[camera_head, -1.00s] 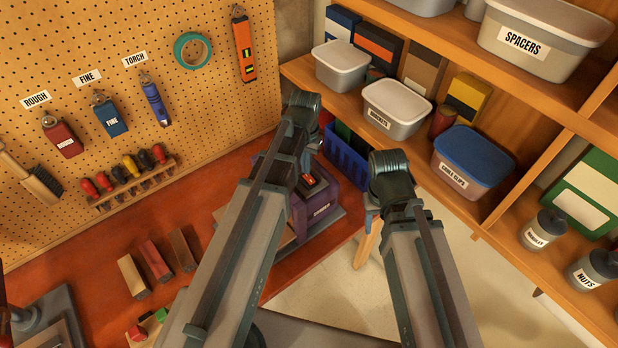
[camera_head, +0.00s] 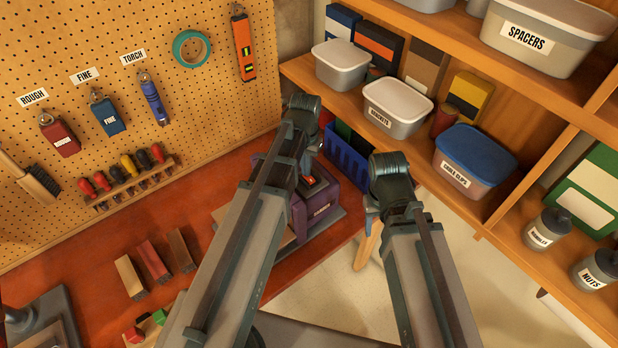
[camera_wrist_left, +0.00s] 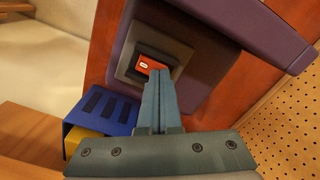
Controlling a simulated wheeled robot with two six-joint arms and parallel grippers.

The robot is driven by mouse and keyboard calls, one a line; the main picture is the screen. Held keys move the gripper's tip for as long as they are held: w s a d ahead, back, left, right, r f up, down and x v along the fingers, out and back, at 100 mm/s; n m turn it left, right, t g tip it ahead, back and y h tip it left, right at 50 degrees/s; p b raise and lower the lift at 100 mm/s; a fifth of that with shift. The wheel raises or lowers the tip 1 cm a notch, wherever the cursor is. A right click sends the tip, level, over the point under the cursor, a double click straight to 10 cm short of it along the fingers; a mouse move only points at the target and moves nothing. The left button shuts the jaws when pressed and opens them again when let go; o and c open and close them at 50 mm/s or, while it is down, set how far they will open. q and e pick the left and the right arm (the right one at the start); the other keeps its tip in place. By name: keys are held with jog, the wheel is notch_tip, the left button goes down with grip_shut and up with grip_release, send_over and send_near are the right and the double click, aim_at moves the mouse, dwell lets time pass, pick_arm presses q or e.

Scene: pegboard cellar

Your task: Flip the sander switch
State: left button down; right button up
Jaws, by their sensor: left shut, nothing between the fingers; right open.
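The purple sander (camera_head: 322,206) stands on the red bench, partly hidden by my left arm in the head view. Its red switch (camera_head: 309,182) sits in a dark frame on the housing. In the left wrist view the switch (camera_wrist_left: 150,64) shows just beyond the fingertips of my left gripper (camera_wrist_left: 157,73). The left gripper is shut with nothing between its fingers. Its tips overlap the switch's lower edge in that view; I cannot tell whether they touch. My right gripper (camera_head: 372,202) is open, right of the sander, and mostly hidden behind its arm.
A blue bin (camera_head: 347,160) stands just beyond the sander. Several wooden and red blocks (camera_head: 153,262) lie on the bench at left. The pegboard (camera_head: 215,110) holds hanging tools. Shelves with tubs (camera_head: 397,107) rise at right.

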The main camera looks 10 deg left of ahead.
pick_arm(q)
jog(key=shift+f, duration=0.2)
jog(key=shift+r, duration=0.15)
notch_tip(320, 180, up, 7)
jog(key=p, duration=0.7)
jog(key=shift+s, duration=0.1)
